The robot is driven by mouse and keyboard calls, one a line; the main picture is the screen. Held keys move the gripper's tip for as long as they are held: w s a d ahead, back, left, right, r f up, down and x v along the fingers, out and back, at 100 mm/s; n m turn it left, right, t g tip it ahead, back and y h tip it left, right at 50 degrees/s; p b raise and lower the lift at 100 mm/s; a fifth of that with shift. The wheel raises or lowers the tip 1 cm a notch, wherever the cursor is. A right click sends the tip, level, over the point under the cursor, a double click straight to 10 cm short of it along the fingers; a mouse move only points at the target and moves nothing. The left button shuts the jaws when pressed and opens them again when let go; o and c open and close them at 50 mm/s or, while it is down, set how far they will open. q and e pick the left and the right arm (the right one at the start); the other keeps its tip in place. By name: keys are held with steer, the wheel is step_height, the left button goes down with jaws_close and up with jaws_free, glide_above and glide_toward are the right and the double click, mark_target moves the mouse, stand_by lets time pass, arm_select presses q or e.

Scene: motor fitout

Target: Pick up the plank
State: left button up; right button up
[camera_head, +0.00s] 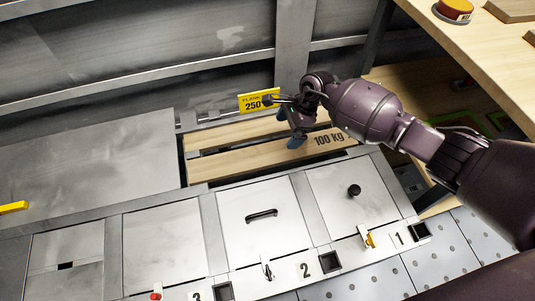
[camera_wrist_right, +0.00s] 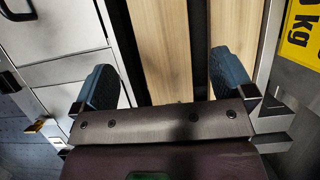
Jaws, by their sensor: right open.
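Two pale wooden planks lie side by side in a metal-edged recess. The front plank (camera_head: 240,158) is marked "100 kg"; the rear plank (camera_head: 228,132) lies behind it across a dark gap. My right gripper (camera_head: 283,120) is over their right part, open and empty, and hides some of both. In the wrist view, the front plank (camera_wrist_right: 160,45) shows between the spread blue fingers of my right gripper (camera_wrist_right: 164,75). The right finger overlaps the rear plank (camera_wrist_right: 225,25); the left finger is by the recess's metal edge. Contact cannot be told. My left gripper is not in view.
A yellow plank sign (camera_head: 258,100) stands behind the recess, close to my right gripper. Metal panels with a black handle (camera_head: 262,216) and a black knob (camera_head: 354,191) lie in front. A wooden table with a red button (camera_head: 456,8) is at upper right.

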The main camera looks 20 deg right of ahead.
steer(key=b, duration=0.1)
glide_above(275, 152)
steer(key=d, duration=0.2)
steer(key=f, duration=0.4)
steer(key=shift+d+f, duration=0.15)
steer(key=shift+d, duration=0.05)
steer(key=shift+w+a+f+b, duration=0.1)
steer(key=shift+a+f+b, duration=0.2)
steer(key=shift+f+b, duration=0.25)
steer(key=b+x, duration=0.1)
steer(key=x, duration=0.3)
steer(key=shift+s+d+f+b, duration=0.2)
steer(key=shift+f+b, duration=0.1)
steer(key=shift+b, duration=0.1)
steer(key=shift+a+f, duration=0.15)
steer(key=shift+f, duration=0.05)
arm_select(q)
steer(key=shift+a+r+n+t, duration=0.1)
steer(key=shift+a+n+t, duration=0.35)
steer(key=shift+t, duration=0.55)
arm_select(e)
steer(key=shift+w, duration=0.15)
steer(key=c, duration=0.8)
steer(key=shift+r, duration=0.1)
steer(key=shift+c, duration=1)
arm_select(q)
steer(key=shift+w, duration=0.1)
arm_select(e)
steer(key=shift+r, duration=0.1)
